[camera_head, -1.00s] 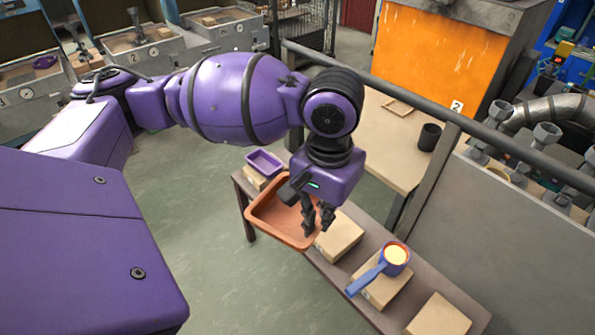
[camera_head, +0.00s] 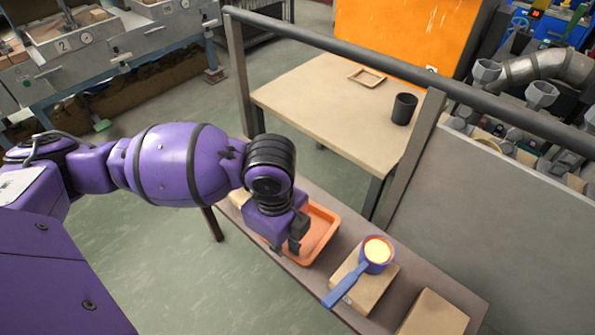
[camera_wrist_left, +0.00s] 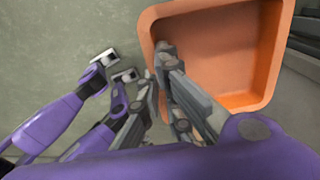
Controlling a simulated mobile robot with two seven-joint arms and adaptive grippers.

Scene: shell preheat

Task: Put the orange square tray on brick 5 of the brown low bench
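The orange square tray (camera_head: 322,235) is over the left-middle of the brown low bench (camera_head: 345,222). In the wrist view the tray (camera_wrist_left: 262,95) is empty, and its near-left wall passes between the fingers of my left gripper (camera_wrist_left: 160,88). That gripper (camera_head: 289,249) appears shut on this wall, one finger inside and one outside. What lies under the tray is hidden, so I cannot tell whether it rests on a brick. A blue ladle (camera_head: 377,254) with yellow-orange contents sits on a brick (camera_head: 372,291) to the right. Another brick (camera_head: 434,315) at the right end is bare. No brick numbers are readable.
Part of a brick (camera_head: 238,199) shows left of my gripper; my arm covers that bench end. Behind the bench stand a dark rail (camera_head: 410,88), a grey panel (camera_head: 510,220) and a beige table (camera_head: 325,105) with a black cup (camera_head: 404,109) and small wooden frame (camera_head: 367,77).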

